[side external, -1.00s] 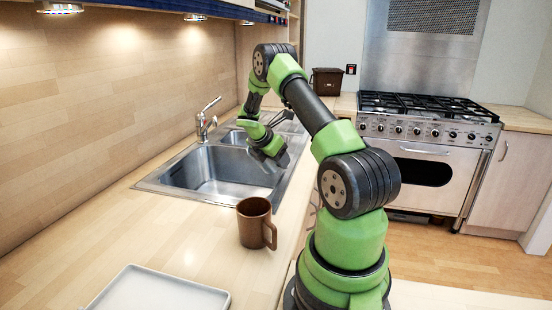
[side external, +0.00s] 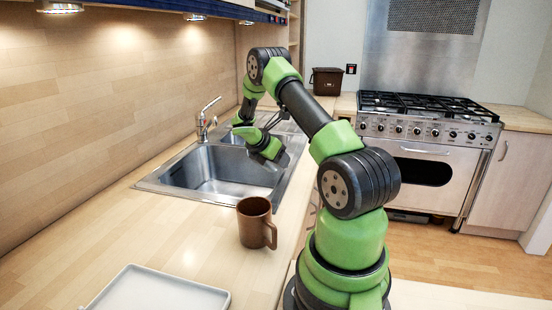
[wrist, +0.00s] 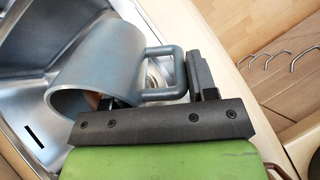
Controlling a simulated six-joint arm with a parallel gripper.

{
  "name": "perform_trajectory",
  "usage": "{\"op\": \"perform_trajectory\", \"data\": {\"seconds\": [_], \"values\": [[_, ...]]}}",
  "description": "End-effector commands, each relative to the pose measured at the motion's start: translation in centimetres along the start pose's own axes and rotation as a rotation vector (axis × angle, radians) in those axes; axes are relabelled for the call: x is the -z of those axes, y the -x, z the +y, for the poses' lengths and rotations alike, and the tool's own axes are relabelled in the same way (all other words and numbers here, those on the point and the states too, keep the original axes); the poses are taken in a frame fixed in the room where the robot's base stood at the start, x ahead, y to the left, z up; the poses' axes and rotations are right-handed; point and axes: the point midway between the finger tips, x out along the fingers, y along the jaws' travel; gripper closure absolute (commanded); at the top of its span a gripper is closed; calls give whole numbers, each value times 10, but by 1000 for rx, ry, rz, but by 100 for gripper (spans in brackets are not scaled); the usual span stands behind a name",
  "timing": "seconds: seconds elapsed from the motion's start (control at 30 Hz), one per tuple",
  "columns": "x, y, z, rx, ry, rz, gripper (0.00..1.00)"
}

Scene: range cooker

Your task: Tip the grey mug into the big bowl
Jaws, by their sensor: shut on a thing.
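The grey mug (wrist: 105,55) is in the wrist view, tilted, with its mouth toward the lower left. A small orange-brown patch (wrist: 95,99) shows inside its mouth; I cannot tell what it is. My gripper (wrist: 160,92) is shut on the mug, with the handle (wrist: 168,72) between its jaws; one finger is partly hidden by the mug. In the side view my gripper (side external: 278,158) is at the sink's right side, and the mug is hidden there by my arm. I see no big bowl in either view.
The steel sink (side external: 205,170) with its tap (side external: 205,118) is set in the wooden counter. A brown mug (side external: 254,222) stands upright on the counter nearer the camera. A pale tray (side external: 160,290) lies at the front. The cooker (side external: 430,140) stands at the back right.

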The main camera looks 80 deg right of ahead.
Motion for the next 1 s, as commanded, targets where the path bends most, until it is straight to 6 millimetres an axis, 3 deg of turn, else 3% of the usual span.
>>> {"op": "perform_trajectory", "data": {"seconds": [1.0], "values": [[2,-1,0,2,1,-126,94]]}}
